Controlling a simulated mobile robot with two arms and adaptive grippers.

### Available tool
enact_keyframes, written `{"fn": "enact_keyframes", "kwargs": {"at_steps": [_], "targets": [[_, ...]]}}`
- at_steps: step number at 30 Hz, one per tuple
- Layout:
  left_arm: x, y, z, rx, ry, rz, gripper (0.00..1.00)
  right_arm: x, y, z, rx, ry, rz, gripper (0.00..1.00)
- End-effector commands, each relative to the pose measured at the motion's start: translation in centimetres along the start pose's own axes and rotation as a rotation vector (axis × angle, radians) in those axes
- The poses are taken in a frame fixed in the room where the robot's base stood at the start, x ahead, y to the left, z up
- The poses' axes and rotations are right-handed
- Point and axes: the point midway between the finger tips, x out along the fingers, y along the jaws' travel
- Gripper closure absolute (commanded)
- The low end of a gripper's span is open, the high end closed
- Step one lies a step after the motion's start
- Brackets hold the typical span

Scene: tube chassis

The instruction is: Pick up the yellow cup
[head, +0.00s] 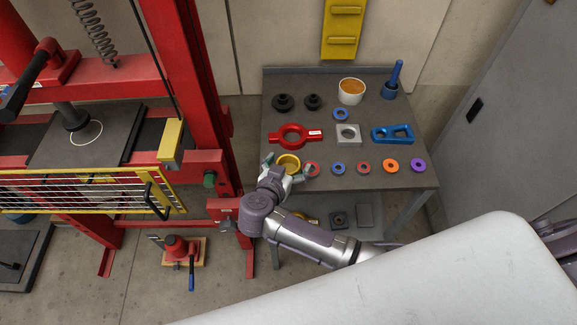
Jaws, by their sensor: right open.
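The yellow cup (288,162) stands on the grey table (420,178) near its front left corner. My right gripper (287,167) is at the cup, with one finger on its left side and one on its right. The gripper is open around the cup; I cannot tell whether the fingers touch it. The gripper's body hides the lower front of the cup. My left gripper is not in view.
Rings, including a blue ring (339,168), lie in a row right of the cup. A red ring tool (291,136) lies just behind it. A white bowl (351,91) stands farther back. A red press frame (205,100) rises on the left.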

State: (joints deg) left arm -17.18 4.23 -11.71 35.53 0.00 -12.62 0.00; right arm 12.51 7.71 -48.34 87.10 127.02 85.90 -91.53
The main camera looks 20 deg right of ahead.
Motion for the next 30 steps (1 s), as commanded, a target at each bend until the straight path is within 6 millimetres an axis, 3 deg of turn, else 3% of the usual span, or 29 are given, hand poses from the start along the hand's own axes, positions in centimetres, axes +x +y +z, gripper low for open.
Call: {"fn": "enact_keyframes", "kwargs": {"at_steps": [6, 21, 30], "targets": [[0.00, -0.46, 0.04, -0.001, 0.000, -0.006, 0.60, 0.05, -0.02, 0.04, 0.000, 0.000, 0.000, 0.09], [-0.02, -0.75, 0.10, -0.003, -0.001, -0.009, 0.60, 0.01, -0.05, -0.07, 0.001, 0.002, -0.001, 0.89], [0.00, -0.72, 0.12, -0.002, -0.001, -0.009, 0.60, -0.12, -0.07, -0.33, 0.002, 0.002, -0.002, 0.89]]}}
